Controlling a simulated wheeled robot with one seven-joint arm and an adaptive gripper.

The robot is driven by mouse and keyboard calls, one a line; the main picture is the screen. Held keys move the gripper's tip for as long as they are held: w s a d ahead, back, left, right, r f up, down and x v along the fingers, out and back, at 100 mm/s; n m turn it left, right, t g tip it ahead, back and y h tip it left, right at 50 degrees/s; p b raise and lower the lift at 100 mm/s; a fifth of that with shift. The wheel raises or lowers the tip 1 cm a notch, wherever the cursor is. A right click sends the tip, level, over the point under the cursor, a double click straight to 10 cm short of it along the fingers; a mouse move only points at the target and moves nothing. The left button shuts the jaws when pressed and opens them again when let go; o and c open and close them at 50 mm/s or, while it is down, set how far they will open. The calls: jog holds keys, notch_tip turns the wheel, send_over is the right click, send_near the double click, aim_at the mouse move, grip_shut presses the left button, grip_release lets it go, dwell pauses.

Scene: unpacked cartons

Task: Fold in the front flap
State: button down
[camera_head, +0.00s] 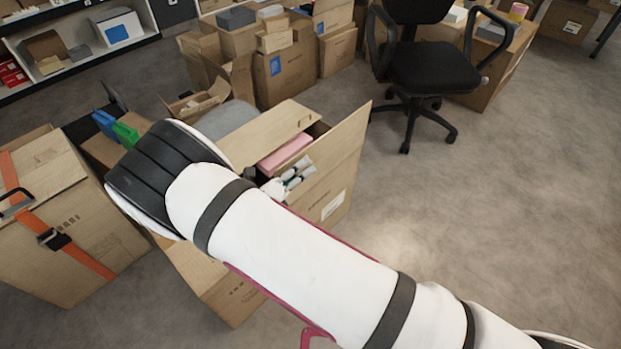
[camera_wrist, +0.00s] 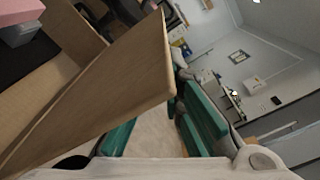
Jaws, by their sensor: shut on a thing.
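The open carton (camera_head: 232,295) stands in the middle of the head view, partly hidden behind my arm. A pink box (camera_head: 285,152) lies inside it and also shows at the upper left of the wrist view (camera_wrist: 20,14). A raised cardboard flap (camera_wrist: 125,85), which I take for the front flap, crosses the wrist view at a slant. My gripper (camera_wrist: 160,130), with green finger pads, is shut on this flap at its edge. In the head view my gripper (camera_head: 297,172) shows only partly, beside the pink box. The exact contact is hidden.
Another carton (camera_head: 65,235) with an orange strap stands close on the left. Several cartons (camera_head: 285,75) stand behind, with a black office chair (camera_head: 432,70) at the back right. A shelf (camera_head: 85,60) is at the upper left. The floor (camera_head: 480,200) to the right is clear.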

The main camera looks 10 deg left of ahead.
jog(key=shift+w+a+r, duration=0.25)
jog(key=shift+a, duration=0.2)
jog(key=shift+w+a+r, duration=0.2)
jog(key=shift+a, duration=0.2)
jog(key=c, duration=1.8)
grip_release()
jog(key=shift+o, duration=0.2)
jog(key=shift+a, duration=0.1)
jog(key=v, duration=1.1)
jog(key=shift+s+f, duration=0.3)
jog(key=shift+s, duration=0.05)
jog(key=shift+a, duration=0.1)
